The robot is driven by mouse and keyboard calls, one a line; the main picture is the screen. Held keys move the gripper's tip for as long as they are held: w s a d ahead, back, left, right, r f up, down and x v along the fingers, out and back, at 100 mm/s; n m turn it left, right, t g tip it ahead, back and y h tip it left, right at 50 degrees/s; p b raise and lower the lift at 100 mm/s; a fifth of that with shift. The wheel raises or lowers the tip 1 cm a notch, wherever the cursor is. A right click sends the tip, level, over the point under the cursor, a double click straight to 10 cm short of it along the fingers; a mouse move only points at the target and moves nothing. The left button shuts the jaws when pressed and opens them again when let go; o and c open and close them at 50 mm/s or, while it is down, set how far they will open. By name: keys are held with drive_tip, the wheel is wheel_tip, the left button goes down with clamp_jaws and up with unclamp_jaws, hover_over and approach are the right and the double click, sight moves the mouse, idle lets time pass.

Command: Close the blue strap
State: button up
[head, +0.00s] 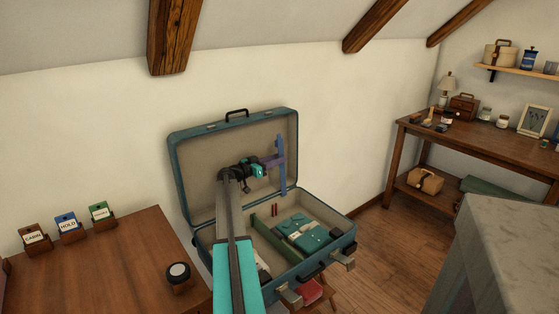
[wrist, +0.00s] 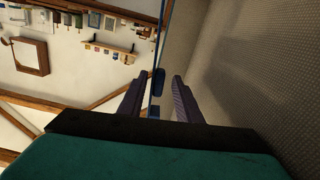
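An open teal suitcase (head: 176,160) stands with its lid raised against the wall. The blue strap (head: 282,180) is upright at the right part of the lid's inner side. My gripper (head: 276,161) reaches it from the left, with purple fingers at the strap's middle. In the wrist view my gripper (wrist: 158,81) has its two fingers spread apart. The strap (wrist: 157,80) appears edge-on as a thin blue line with small blue pieces between the fingers, with gaps on both sides. The strap's exact contact with the fingers cannot be told.
The case base holds a green divider (head: 266,238), a teal folded item (head: 310,238) and red sticks (head: 274,210). A wooden table (head: 110,260) with labelled holders is at left. A grey counter (head: 510,245) and a workbench (head: 480,134) are at right.

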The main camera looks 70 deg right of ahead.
drive_tip(key=shift+x, duration=0.85)
